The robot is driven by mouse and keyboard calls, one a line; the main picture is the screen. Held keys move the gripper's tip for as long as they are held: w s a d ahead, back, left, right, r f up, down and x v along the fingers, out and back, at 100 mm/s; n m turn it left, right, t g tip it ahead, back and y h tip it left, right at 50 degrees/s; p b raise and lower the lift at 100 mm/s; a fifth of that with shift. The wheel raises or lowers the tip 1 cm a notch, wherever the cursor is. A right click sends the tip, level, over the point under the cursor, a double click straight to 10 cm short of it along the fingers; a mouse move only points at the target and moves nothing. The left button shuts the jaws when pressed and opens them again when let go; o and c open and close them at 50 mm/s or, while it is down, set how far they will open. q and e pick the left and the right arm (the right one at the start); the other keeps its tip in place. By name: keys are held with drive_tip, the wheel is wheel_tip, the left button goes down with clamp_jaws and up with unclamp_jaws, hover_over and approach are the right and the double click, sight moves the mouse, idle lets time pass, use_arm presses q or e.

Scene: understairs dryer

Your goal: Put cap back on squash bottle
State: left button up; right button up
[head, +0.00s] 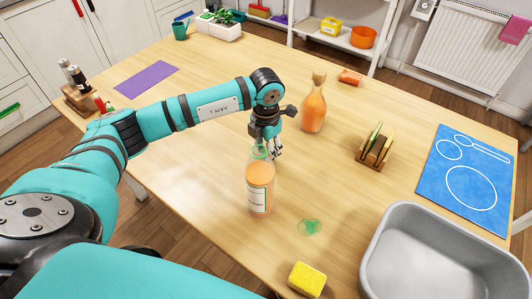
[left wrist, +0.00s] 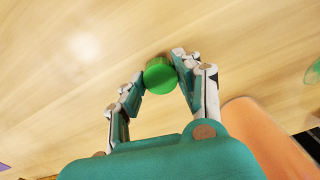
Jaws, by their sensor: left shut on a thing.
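The squash bottle (head: 259,192), clear with orange liquid and a white label, stands upright on the wooden table. My left gripper (head: 276,153) is behind the bottle's top in the head view, pointing down, and the bottle's neck partly hides it. In the left wrist view my left gripper (left wrist: 160,78) is shut on the round green cap (left wrist: 160,77), held between its fingertips. Part of an orange bottle shape shows beside the gripper there. Whether the cap touches the table I cannot tell. My right gripper is not in view.
An orange glass bottle (head: 314,105) stands behind the gripper. A toast rack (head: 375,150), a green translucent item (head: 310,227), a yellow sponge (head: 307,280), a grey basin (head: 435,260) and a blue mat (head: 465,180) lie to the right.

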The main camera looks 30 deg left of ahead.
use_arm(q)
wheel_tip(320, 180, up, 9)
drive_tip(key=shift+f+b, duration=0.1)
drive_tip(key=shift+b, duration=0.2)
